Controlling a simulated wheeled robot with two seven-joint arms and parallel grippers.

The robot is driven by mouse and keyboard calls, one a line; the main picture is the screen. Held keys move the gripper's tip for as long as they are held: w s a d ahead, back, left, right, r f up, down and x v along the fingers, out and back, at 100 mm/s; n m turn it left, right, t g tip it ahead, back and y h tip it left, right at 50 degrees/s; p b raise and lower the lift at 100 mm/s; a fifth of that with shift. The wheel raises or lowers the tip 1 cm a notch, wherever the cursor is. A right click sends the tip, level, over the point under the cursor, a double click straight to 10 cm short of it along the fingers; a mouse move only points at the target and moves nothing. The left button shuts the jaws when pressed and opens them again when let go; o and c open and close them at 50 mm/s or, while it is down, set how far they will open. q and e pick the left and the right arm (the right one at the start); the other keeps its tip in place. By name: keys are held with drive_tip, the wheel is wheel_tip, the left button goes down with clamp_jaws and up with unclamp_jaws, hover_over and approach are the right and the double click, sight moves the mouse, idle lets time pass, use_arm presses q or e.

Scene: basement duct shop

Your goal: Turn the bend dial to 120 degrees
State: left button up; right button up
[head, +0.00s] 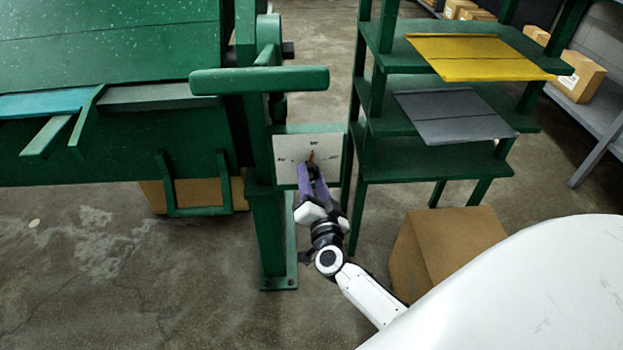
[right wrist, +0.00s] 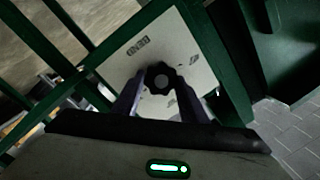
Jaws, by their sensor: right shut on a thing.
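The bend dial's white plate (head: 290,146) is set in a green frame on the machine's post. It has small dark marks, too small to read in the head view. A reddish pointer (head: 311,156) shows just above my right fingertips. My right gripper (head: 309,170) reaches the dial from below and in front. In the right wrist view the plate (right wrist: 192,52) looks tilted, and its printed labels are not legible. There the dark lobed dial knob (right wrist: 161,81) sits between the two fingers of my right gripper, which is shut on it. My left gripper is not in view.
The green bending machine (head: 120,45) fills the left, with a bar handle (head: 262,80) above the dial. A green shelf rack (head: 385,145) with yellow (head: 475,58) and grey (head: 450,112) sheets stands close right. A cardboard box (head: 445,245) sits on the floor beside my right arm.

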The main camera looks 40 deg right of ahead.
drive_tip(key=shift+f+m+b, duration=0.2)
drive_tip(key=shift+m+b, duration=0.35)
drive_tip(key=shift+m, duration=0.35)
drive_tip(key=shift+m+b, duration=0.45)
drive_tip(key=shift+m, duration=0.45)
drive_tip(key=shift+f+m+b, duration=0.1)
drive_tip(key=shift+m+b, duration=0.45)
drive_tip(key=shift+m, duration=0.45)
drive_tip(key=shift+m+h, duration=0.3)
drive_tip(key=shift+m, duration=0.1)
drive_tip(key=m+b, duration=0.2)
drive_tip(key=m, duration=0.1)
drive_tip(key=shift+a+m+t, duration=0.1)
drive_tip(key=shift+m+t, duration=0.2)
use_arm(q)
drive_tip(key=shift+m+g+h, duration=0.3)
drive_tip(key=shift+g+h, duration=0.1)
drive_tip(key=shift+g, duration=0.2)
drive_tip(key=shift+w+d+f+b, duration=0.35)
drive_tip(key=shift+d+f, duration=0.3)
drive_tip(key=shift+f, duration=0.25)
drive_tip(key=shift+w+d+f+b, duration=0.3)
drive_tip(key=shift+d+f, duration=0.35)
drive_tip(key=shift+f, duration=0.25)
use_arm(e)
drive_tip(key=shift+m+h, duration=0.4)
drive_tip(key=shift+m, duration=0.6)
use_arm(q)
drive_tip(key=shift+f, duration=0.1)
